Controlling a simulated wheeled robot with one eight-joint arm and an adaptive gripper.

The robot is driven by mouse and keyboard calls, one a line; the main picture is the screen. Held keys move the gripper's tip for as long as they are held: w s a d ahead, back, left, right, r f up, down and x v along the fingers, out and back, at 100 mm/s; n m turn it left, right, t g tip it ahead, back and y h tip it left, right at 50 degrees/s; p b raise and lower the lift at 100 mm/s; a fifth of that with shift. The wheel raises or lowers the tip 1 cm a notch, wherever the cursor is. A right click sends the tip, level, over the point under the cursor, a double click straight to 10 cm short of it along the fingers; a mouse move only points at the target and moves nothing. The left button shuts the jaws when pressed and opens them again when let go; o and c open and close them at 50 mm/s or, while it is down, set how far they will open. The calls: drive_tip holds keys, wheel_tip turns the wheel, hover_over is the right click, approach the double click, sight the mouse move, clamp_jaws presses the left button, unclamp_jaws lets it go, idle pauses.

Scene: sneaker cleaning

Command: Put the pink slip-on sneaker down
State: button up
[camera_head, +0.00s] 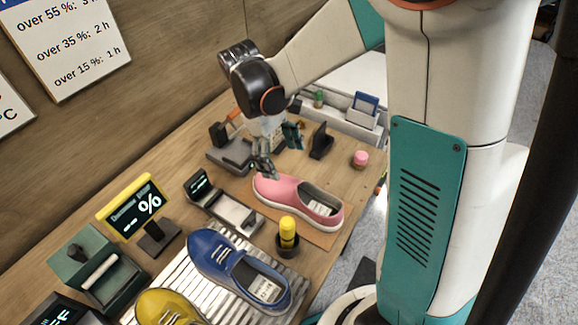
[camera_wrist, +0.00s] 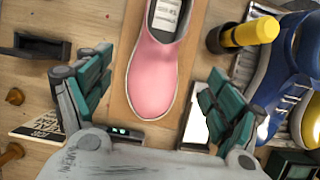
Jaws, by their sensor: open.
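The pink slip-on sneaker (camera_head: 290,196) rests upright on a brown mat (camera_head: 325,238) on the wooden table. It has a white sole, and a white label shows inside it. In the wrist view the sneaker (camera_wrist: 154,75) lies ahead of the fingers, its toe towards my gripper. My gripper (camera_head: 277,150) hangs beyond the toe in the head view, apart from the shoe. In the wrist view the teal fingers of my gripper (camera_wrist: 152,95) are spread wide, with nothing held between them.
A blue sneaker (camera_head: 238,268) and a yellow sneaker (camera_head: 168,307) are on a slatted rack (camera_head: 185,275). A yellow-capped item (camera_head: 288,232) stands in a dark cup beside the mat. A pink jar (camera_head: 360,158) and a black stand (camera_head: 321,142) are behind. A percent display (camera_head: 140,207) stands left.

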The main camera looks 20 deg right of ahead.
drive_tip(key=s+d+r+m+t+y, duration=0.2)
drive_tip(key=s+r+m+t, duration=0.5)
drive_tip(key=s+r+t, duration=0.3)
drive_tip(key=shift+d+r+t+y, duration=0.2)
drive_tip(key=shift+r+t+y, duration=0.25)
drive_tip(key=shift+r, duration=0.5)
drive_tip(key=shift+s, duration=0.1)
